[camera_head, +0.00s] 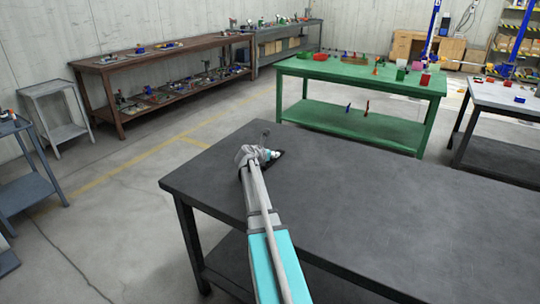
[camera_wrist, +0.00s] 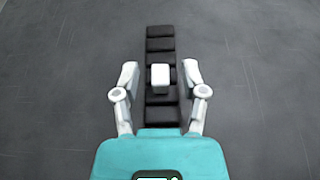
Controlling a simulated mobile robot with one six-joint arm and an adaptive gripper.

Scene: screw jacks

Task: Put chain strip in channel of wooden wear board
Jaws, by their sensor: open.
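The chain strip (camera_wrist: 160,45) is a row of black segments lying lengthwise in the wrist view, on the dark grey table top. A small white block (camera_wrist: 161,76) shows at its middle; I cannot tell whether it is part of the strip. My gripper (camera_wrist: 161,70) is open, one pale finger on each side of the strip and block, with gaps visible. The strip's near end is hidden by my gripper's body. In the head view my gripper (camera_head: 268,152) is low over the far left part of the table, and the strip is mostly hidden. I cannot make out a wooden wear board.
The dark table (camera_head: 400,215) is bare to the right of my arm. A green table (camera_head: 350,72) with small coloured items stands behind it. A brown bench (camera_head: 160,58) stands at the back left and a grey table (camera_head: 505,100) at the right.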

